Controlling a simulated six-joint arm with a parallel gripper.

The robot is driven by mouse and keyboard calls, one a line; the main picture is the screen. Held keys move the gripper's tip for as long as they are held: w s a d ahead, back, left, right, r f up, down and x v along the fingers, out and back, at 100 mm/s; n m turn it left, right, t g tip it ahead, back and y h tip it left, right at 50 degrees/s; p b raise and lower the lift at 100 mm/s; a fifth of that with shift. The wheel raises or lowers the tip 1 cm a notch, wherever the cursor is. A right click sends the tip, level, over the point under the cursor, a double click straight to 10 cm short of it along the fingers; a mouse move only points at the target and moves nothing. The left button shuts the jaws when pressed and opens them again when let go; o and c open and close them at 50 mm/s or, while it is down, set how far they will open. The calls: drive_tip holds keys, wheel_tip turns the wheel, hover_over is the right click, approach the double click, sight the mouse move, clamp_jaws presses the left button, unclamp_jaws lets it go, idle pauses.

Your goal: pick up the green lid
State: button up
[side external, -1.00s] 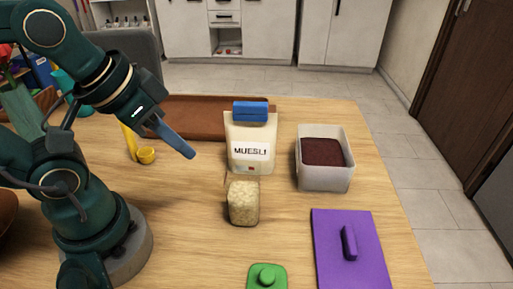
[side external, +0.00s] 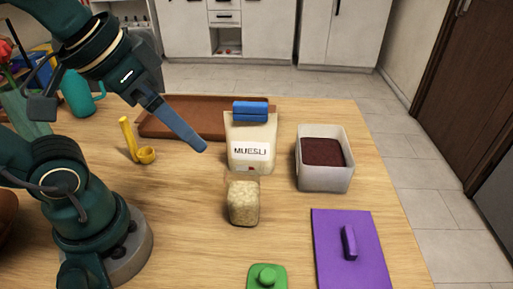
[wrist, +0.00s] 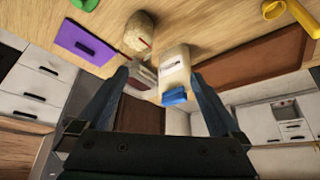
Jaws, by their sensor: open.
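The green lid (side external: 267,277) lies on the table at the front edge of the side view, cut off by the bottom of the picture. It has a round knob on top. In the wrist view the green lid (wrist: 84,4) shows at the top left, partly cut off. My gripper (side external: 203,148) is above the table near the muesli bag, well behind and to the left of the lid. In the wrist view my gripper (wrist: 162,80) has its fingers spread with nothing held between them.
A muesli bag (side external: 250,135) with a blue clip stands near my gripper. A jar of pale grains (side external: 243,205) stands before it. A dark-filled container (side external: 339,172), purple lid (side external: 330,230), brown tray (side external: 180,118) and yellow scoop (side external: 146,155) lie around.

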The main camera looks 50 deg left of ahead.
drive_tip(key=w+d+r+g+h, duration=0.1)
drive_tip(key=w+d+r+g, duration=0.2)
drive_tip(key=d, duration=0.4)
drive_tip(key=g+y, duration=0.1)
drive_tip(key=g, duration=0.2)
approach(268, 274)
drive_tip(key=f, duration=1)
drive_tip(key=shift+s, duration=0.25)
drive_tip(key=c, duration=1)
